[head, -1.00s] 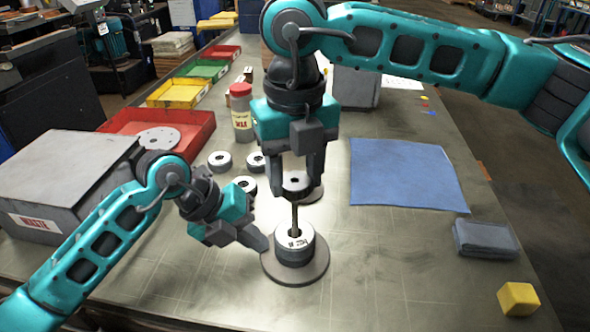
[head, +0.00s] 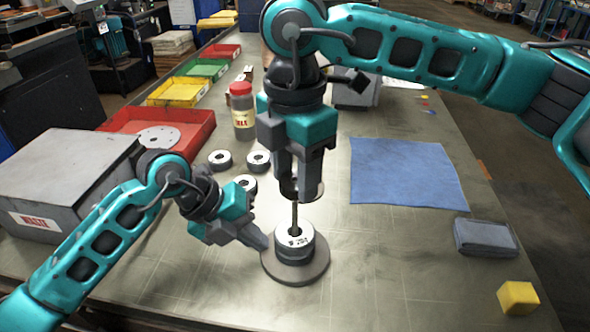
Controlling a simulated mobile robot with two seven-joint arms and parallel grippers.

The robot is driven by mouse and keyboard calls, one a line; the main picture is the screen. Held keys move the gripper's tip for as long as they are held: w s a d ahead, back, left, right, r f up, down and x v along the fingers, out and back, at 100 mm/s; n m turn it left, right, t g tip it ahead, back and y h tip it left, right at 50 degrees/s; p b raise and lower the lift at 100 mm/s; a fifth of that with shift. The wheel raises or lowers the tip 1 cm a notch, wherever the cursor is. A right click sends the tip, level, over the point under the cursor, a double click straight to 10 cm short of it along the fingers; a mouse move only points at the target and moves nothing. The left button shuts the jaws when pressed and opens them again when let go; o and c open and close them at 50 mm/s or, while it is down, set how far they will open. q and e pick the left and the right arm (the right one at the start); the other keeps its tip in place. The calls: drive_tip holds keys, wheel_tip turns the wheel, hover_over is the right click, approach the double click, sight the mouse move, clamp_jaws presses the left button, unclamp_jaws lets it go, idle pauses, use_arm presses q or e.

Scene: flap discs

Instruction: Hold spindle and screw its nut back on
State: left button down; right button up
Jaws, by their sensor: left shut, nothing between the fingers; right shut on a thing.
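The spindle's thin dark rod (head: 295,213) stands upright on a round grey base (head: 312,272). A stack of flap discs with a white top (head: 294,238) sits around it at the bottom. My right gripper (head: 297,192) points down over the rod, shut on the nut at the rod's upper end. The fingers mostly hide the nut, so I cannot tell whether it is on the thread. My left gripper (head: 262,243) is shut and empty, its fingertips beside the left side of the stack and over the base's edge. I cannot tell whether it touches them.
Several loose discs (head: 220,160) lie left of my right gripper, near a red-capped bottle (head: 242,112). A grey waste box (head: 60,185) and red tray (head: 190,130) stand at left. A blue cloth (head: 405,172), grey folded cloth (head: 485,237) and yellow block (head: 518,297) lie at right.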

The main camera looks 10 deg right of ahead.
drive_tip(key=m, duration=0.7)
drive_tip(key=shift+f, duration=0.15)
drive_tip(key=o, duration=0.8)
drive_tip(key=shift+c, duration=0.2)
